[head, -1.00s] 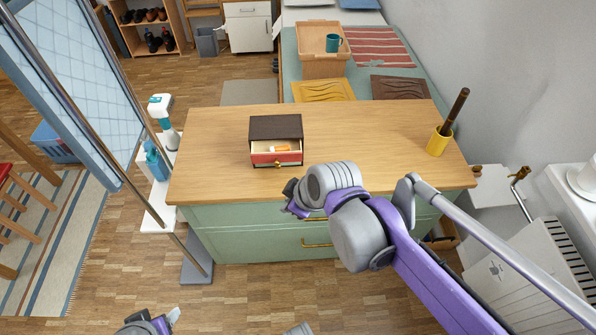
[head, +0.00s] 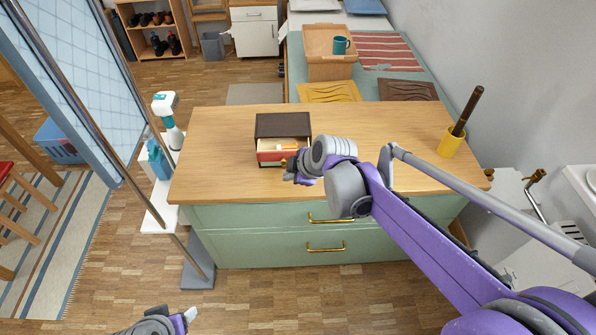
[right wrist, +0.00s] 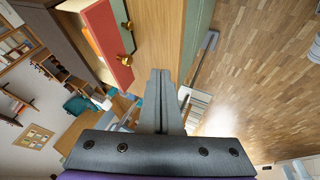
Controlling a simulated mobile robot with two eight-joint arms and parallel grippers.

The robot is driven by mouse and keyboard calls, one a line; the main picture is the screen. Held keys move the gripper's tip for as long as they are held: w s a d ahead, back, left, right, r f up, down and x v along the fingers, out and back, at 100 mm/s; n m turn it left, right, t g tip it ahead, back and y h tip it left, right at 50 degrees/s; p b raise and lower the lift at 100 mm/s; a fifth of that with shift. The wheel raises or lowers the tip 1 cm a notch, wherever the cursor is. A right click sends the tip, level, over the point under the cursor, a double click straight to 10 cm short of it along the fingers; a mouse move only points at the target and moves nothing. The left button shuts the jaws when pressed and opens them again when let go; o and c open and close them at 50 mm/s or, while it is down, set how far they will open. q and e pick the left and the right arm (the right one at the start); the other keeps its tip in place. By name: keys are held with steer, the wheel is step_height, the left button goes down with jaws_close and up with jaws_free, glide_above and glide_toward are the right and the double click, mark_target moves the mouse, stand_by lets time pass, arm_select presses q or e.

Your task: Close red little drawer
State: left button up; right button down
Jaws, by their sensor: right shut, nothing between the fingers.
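A small dark brown box (head: 283,124) stands on the wooden countertop, and its red-fronted little drawer (head: 264,157) is pulled out towards me. An orange item (head: 287,147) lies in the drawer. My right gripper (head: 288,170) is at the drawer's front right corner and hides part of the front and its knob. The right wrist view shows the red front (right wrist: 103,42) with a brass knob (right wrist: 125,60), and my shut, empty fingers (right wrist: 160,75) beside it, seemingly apart. My left gripper (head: 188,316) is low at the bottom edge, away from the counter; its jaws are unclear.
The countertop (head: 220,160) is mostly clear around the box. A yellow cup with a dark stick (head: 451,143) stands at the right. The green cabinet (head: 250,217) below has brass handles. A pole and a blue panel (head: 85,80) are at the left.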

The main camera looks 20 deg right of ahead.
mark_target(287, 147)
steer(key=w, duration=0.2)
steer(key=w+d, duration=0.1)
steer(key=w, duration=0.1)
steer(key=shift+f, duration=0.35)
steer(key=shift+w, duration=0.15)
steer(key=w, duration=0.2)
steer(key=w+d, duration=0.1)
steer(key=w, duration=0.1)
steer(key=w+p, duration=0.1)
steer(key=w, duration=0.1)
steer(key=shift+d, duration=0.35)
